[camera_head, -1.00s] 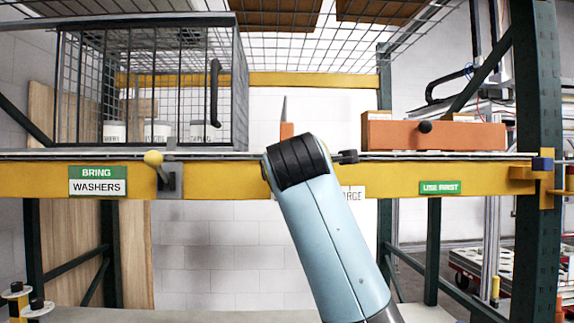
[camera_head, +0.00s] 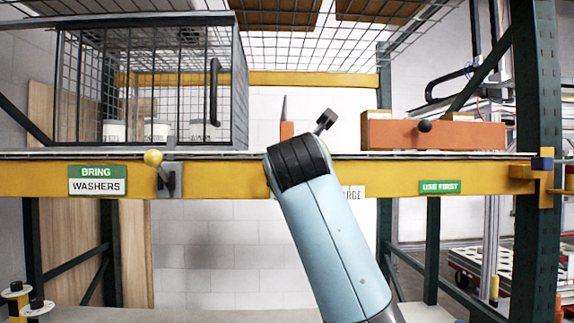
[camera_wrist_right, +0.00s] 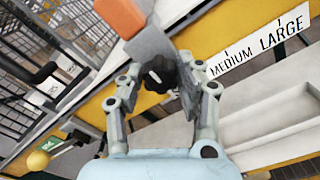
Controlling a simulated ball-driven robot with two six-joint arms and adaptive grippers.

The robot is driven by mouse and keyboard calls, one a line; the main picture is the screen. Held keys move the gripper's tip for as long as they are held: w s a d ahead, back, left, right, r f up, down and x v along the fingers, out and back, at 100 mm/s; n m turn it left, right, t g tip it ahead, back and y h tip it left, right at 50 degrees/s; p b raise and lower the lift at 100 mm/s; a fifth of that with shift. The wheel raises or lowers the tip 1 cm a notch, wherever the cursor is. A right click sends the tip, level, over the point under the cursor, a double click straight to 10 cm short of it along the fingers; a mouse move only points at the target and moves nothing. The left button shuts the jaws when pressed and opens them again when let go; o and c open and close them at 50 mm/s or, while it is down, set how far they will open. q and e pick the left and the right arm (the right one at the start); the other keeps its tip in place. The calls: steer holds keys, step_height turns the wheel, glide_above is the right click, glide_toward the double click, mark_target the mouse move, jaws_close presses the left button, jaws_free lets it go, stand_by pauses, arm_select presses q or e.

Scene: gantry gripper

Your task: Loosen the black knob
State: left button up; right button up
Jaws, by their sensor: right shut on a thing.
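The black knob (camera_wrist_right: 158,74) sits between the fingers of my right gripper (camera_wrist_right: 160,70) in the right wrist view, in front of a grey part (camera_wrist_right: 150,44) with an orange piece (camera_wrist_right: 121,16) above it. The fingers close around the knob from both sides. In the head view my right arm comes up from below and hides the knob and the gripper. The orange piece (camera_head: 287,130) with its grey pointed tip shows just above the arm. My left gripper is in neither view.
The yellow beam (camera_head: 230,179) runs across the front. A lever with a yellow ball (camera_head: 153,157) and a wire cage (camera_head: 150,85) stand on the left. An orange drawer (camera_head: 433,134) with a black pull is on the right. A MEDIUM LARGE sign (camera_wrist_right: 262,42) is beside the gripper.

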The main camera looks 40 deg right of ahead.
steer(key=shift+f+n, duration=0.3)
steer(key=shift+f, duration=0.05)
steer(key=o, duration=1.2)
steer(key=shift+r, duration=0.1)
steer(key=shift+c, duration=0.2)
steer(key=shift+r, duration=0.1)
step_height(320, 180, up, 10)
